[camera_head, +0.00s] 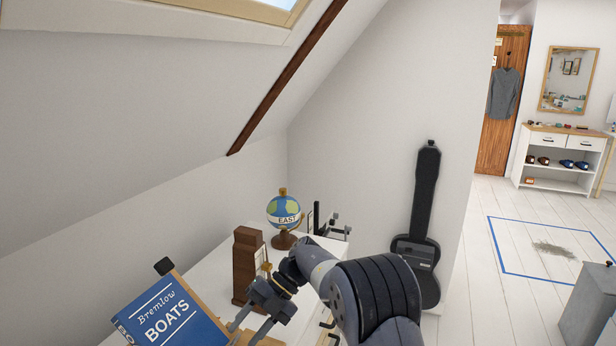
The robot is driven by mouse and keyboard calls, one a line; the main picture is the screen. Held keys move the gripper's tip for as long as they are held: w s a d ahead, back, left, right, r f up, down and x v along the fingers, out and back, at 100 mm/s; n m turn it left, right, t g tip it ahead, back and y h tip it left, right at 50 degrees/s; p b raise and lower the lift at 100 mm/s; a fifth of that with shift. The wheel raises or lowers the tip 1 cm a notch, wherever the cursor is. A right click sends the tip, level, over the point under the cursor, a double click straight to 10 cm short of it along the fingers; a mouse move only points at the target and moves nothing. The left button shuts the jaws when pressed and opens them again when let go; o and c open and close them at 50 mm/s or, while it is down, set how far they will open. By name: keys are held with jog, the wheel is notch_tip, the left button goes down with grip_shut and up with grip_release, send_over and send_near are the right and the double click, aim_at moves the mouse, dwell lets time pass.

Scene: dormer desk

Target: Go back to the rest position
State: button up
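My arm reaches in from the bottom middle over the white desk (225,285). My gripper (248,327) points down and left, with its two fingers apart. I see nothing between them. It is just right of a blue book (165,318) that reads "Bremlow BOATS" and leans on a wooden stand (203,303). The lower ends of the fingers are close to the bottom edge of the view.
A brown wooden tower-shaped object (245,262) stands close behind my gripper. A globe (284,212) marked "EAST" stands farther back. A black guitar case (422,225) leans on the wall. A grey block (588,308) stands at right. The white floor (490,310) between is open.

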aim_at(231, 343)
jog(key=x, duration=0.5)
jog(key=shift+s+a+f, duration=0.1)
jog(key=shift+s, duration=0.05)
jog(key=shift+m+y+b, duration=0.4)
jog(key=shift+b, duration=0.1)
jog(key=shift+w+a+r+m+y+b, duration=0.25)
jog(key=shift+w+r+m+y+b, duration=0.2)
jog(key=shift+m+y, duration=0.4)
jog(key=shift+d, duration=0.1)
